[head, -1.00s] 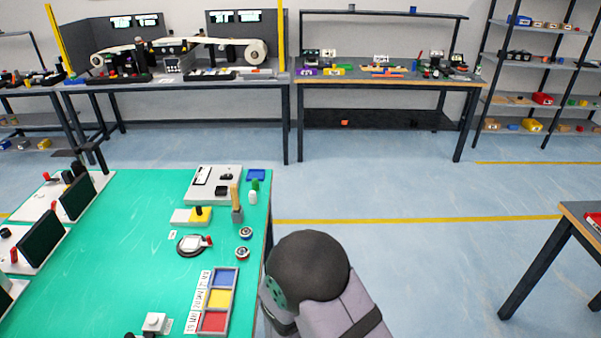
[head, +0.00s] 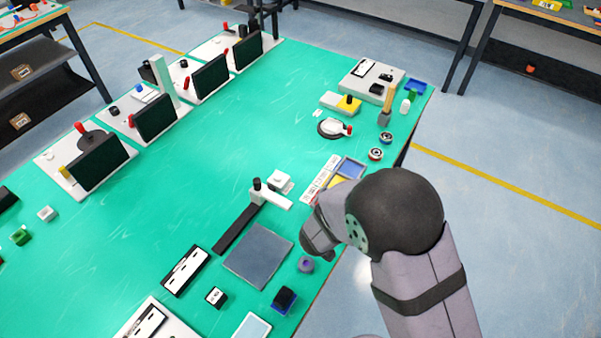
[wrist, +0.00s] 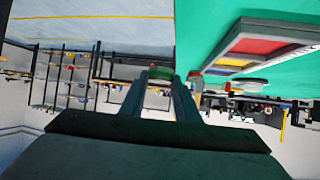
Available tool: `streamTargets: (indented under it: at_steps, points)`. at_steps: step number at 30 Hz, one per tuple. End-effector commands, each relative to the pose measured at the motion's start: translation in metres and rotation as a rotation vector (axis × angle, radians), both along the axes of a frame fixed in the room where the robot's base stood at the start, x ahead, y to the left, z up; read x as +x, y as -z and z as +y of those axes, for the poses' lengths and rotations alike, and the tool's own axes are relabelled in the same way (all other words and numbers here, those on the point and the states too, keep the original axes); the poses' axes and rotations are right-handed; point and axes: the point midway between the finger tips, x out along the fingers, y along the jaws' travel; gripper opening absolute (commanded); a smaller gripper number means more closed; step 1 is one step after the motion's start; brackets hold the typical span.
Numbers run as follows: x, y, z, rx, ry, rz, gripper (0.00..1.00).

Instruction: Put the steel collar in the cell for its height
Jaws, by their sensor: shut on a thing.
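In the wrist view my gripper (wrist: 160,90) has its fingers close together on a small round piece (wrist: 160,74) with a greenish edge. It appears to be the steel collar, though its height cannot be read. In the head view my wrist hides the fingertips and the held piece. The three-cell tray (wrist: 222,70) lies on the green table, to the right of my fingers in the wrist view. Its red (wrist: 266,25), yellow (wrist: 258,46) and blue (wrist: 235,62) cells show no piece. In the head view the blue cell (head: 350,168) shows; my arm covers the red one.
A height gauge (head: 262,197) and a grey plate (head: 258,255) stand left of my wrist. A small purple-grey ring (head: 306,265) sits just below it. Two round bearings (head: 386,138) and a white dial (head: 335,128) lie beyond the tray. The table's middle is clear.

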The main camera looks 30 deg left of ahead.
Motion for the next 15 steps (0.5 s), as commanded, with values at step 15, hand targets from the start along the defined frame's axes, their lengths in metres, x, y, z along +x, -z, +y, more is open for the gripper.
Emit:
streamTargets:
  at_steps: [15]
  points:
    - [-0.08,-0.051,0.219,0.005,-0.618,-0.003,0.02]
